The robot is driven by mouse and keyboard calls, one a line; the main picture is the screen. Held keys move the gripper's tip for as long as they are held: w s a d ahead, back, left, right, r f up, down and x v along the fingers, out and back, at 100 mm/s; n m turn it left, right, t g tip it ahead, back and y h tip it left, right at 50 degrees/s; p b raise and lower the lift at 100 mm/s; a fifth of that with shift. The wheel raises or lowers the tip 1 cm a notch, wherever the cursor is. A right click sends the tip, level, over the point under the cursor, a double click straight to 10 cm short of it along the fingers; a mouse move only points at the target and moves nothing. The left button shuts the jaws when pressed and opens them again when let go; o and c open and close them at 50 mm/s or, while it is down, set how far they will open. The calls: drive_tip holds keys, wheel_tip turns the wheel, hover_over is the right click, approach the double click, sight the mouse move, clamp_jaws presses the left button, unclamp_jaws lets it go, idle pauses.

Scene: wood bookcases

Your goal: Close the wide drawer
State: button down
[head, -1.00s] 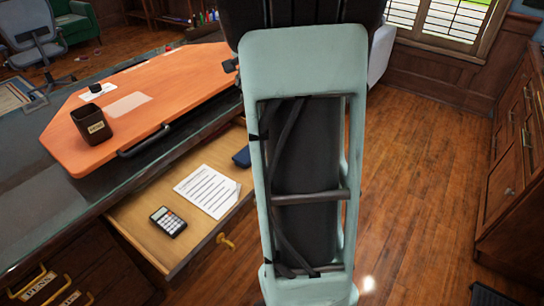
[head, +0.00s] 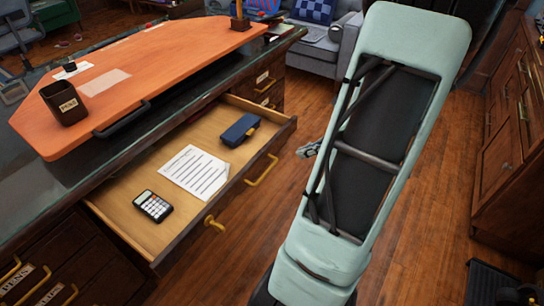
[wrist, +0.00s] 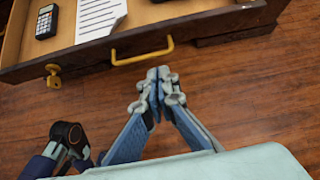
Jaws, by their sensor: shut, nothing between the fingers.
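The wide drawer (head: 135,203) of the dark desk is pulled out in the head view. It holds a calculator (head: 153,206), a printed sheet (head: 195,172) and a dark blue case (head: 240,130). Its front has a brass handle (head: 262,171) and a brass key (head: 214,223). In the wrist view the drawer front (wrist: 90,64) crosses the top, with the handle (wrist: 143,52) in the middle. My gripper (wrist: 158,74) is shut and empty, its tips just below the handle in the picture, seemingly apart from it. In the head view my gripper (head: 308,149) shows partly beside my arm.
An orange board (head: 130,75) with a pen cup (head: 65,103) lies on the desktop. More desk drawers (head: 265,88) stand behind the wide drawer. A grey sofa (head: 335,52) is at the back and a wooden cabinet (head: 510,150) at right. Wood floor (head: 270,215) is bare between.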

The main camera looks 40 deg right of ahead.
sight(264, 158)
drive_tip(key=b+x, duration=0.3)
drive_tip(key=x, duration=0.7)
drive_tip(key=shift+a+f, duration=0.1)
drive_tip(key=shift+f, duration=0.2)
drive_tip(key=shift+w+a+r+b, duration=0.1)
drive_tip(key=shift+w+a+b, duration=0.15)
drive_tip(key=shift+w, duration=0.65)
drive_tip(key=shift+w+a+r+b, duration=0.2)
drive_tip(key=shift+w+a, duration=0.1)
drive_tip(key=shift+w, duration=0.65)
drive_tip(key=w+a+p, duration=0.1)
drive_tip(key=w+a, duration=0.1)
drive_tip(key=w, duration=0.6)
drive_tip(key=w+a+p, duration=0.2)
drive_tip(key=w+a, duration=0.1)
drive_tip(key=w, duration=0.6)
drive_tip(key=w+a+p, duration=0.1)
drive_tip(key=w+a, duration=0.2)
drive_tip(key=w, duration=0.5)
drive_tip(key=shift+w+a+p, duration=0.2)
drive_tip(key=shift+p, duration=0.2)
drive_tip(key=shift+w+a, duration=0.2)
drive_tip(key=shift+w, duration=0.6)
